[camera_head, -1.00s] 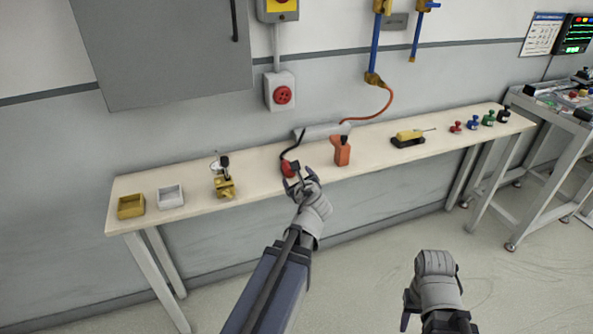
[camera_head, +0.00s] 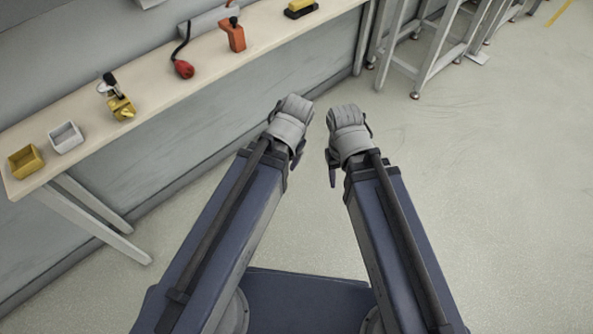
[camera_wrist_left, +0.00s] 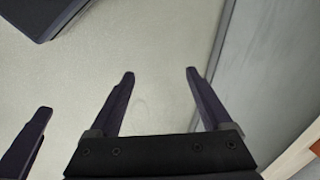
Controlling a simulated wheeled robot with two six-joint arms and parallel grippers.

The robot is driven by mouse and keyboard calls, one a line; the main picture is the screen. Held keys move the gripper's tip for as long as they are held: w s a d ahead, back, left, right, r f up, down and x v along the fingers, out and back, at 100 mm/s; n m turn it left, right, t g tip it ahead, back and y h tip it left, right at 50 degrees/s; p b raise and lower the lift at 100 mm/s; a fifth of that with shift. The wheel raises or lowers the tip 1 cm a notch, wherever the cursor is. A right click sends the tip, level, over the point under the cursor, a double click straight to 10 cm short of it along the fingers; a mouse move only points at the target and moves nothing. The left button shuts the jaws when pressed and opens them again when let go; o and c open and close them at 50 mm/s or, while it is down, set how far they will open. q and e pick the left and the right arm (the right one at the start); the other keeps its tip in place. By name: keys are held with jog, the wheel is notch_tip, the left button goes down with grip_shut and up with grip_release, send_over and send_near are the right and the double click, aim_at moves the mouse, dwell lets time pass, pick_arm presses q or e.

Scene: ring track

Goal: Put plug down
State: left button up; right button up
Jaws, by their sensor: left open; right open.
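The red plug (camera_head: 183,69) lies on the long table at the end of its dark cable, in the head view. Nothing is touching it from my side. My left gripper (camera_head: 298,143) is in front of the table, over the floor, well apart from the plug. In the left wrist view its two dark fingers (camera_wrist_left: 160,74) are spread, with only floor between them. My right gripper (camera_head: 333,158) is beside the left one, also over the floor; its fingers are partly hidden by its own wrist.
The table (camera_head: 150,95) carries a yellow bin (camera_head: 25,162), a white bin (camera_head: 66,138), a brass fixture (camera_head: 121,107), an orange holder (camera_head: 233,36), a grey power strip (camera_head: 207,20) and a yellow tool (camera_head: 300,8). A metal frame stand (camera_head: 425,75) is behind right. The floor at right is clear.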

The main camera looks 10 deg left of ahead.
pick_arm(q)
jog(key=s+d+n+g+h, duration=0.1)
jog(key=s+d+n, duration=0.1)
jog(key=s+d, duration=0.2)
jog(key=shift+s+d+f+g, duration=0.25)
jog(key=shift+s+g, duration=0.15)
notch_tip(320, 180, up, 14)
jog(key=p, duration=1.4)
jog(key=shift+r, duration=0.25)
jog(key=shift+o, duration=0.4)
jog(key=shift+f, duration=0.2)
